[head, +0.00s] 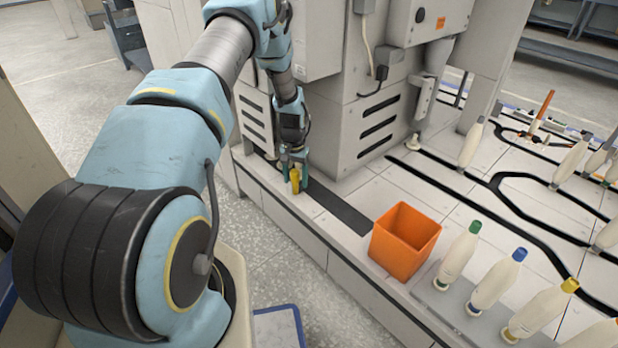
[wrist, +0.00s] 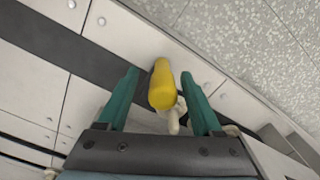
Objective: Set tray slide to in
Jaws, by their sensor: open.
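A yellow handle (head: 295,181) stands at the near edge of the white bench, beside a dark strip (head: 340,212) on the bench top. My gripper (head: 293,170) points down over it. In the wrist view my gripper (wrist: 159,76) is open, with a green finger on each side of the yellow handle (wrist: 162,88). Small gaps show between the handle and the fingers, the right one narrower. A pale piece (wrist: 174,121) shows just below the handle; how they join is hidden. I cannot tell for certain that this handle belongs to the tray slide.
A white machine cabinet (head: 355,120) stands close beside my gripper. An orange bin (head: 404,240) stands at the bench's front edge. Several white bobbins with coloured tops stand on a grey tray (head: 450,312) at right.

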